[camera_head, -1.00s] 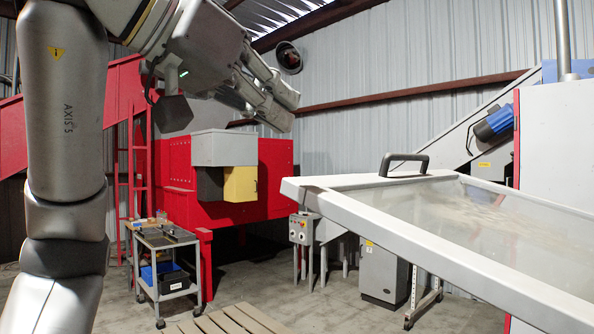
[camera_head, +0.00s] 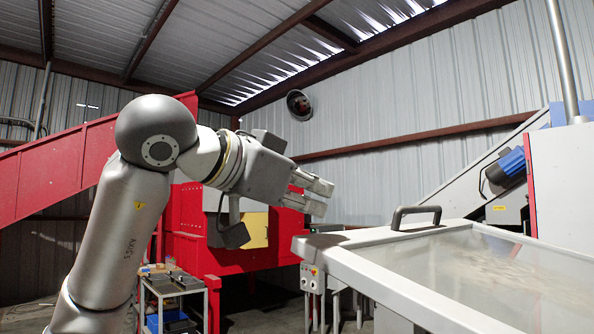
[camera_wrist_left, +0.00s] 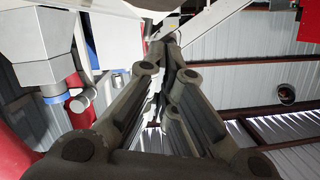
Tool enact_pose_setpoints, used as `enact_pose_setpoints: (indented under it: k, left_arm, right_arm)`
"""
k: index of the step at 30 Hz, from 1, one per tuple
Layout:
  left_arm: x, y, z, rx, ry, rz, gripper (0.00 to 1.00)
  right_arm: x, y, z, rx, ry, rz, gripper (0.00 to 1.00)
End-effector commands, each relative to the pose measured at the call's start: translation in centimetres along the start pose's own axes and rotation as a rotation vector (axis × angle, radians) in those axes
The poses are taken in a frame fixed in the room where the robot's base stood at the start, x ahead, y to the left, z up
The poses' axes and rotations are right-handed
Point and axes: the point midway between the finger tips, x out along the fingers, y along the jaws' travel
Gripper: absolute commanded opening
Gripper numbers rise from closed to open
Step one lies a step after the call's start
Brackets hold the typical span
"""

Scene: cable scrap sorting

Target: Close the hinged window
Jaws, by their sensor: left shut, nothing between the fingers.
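The hinged window (camera_head: 380,275) is a pale grey frame around a clear pane (camera_head: 470,270) at the lower right of the head view. It juts out toward me, with its pane seen at a shallow slant. A dark grey handle (camera_head: 416,211) stands up from its far edge. My left gripper (camera_head: 326,197) is shut and empty, to the left of the handle and apart from it in the picture. Its fingers also show in the wrist view (camera_wrist_left: 168,45), meeting at the tips. The window's hinge cannot be made out. My right gripper is out of view.
A red machine (camera_head: 190,215) with a yellow panel (camera_head: 254,230) stands behind my left arm. A small cart (camera_head: 172,283) is at lower left. A control box (camera_head: 310,278) stands beside the window's left corner. A blue motor (camera_head: 507,167) sits behind the window at right.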

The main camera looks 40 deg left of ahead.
Motion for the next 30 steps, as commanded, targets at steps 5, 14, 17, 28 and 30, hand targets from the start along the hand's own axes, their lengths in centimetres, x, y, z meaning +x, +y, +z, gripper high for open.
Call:
enact_pose_setpoints:
  k: [5, 14, 17, 28, 30]
  left_arm:
    - [0.4, -0.1, 1.7, -0.001, 0.001, -0.001, 0.00]
    - [0.5, 0.1, 2.2, -0.001, 0.001, 0.000, 0.00]
    - [0.5, 0.1, 2.2, -0.001, 0.001, 0.001, 0.00]
    - [1.7, 0.7, 6.7, -0.139, -0.002, 0.037, 0.00]
    - [2.0, 0.8, 7.9, -0.184, -0.003, 0.048, 0.00]
  right_arm:
    - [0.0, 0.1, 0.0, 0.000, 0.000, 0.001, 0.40]
    - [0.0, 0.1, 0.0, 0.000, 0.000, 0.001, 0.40]
    - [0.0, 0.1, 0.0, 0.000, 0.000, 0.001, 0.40]
    - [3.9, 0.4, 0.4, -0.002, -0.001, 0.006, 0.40]
    - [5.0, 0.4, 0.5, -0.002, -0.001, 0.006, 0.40]
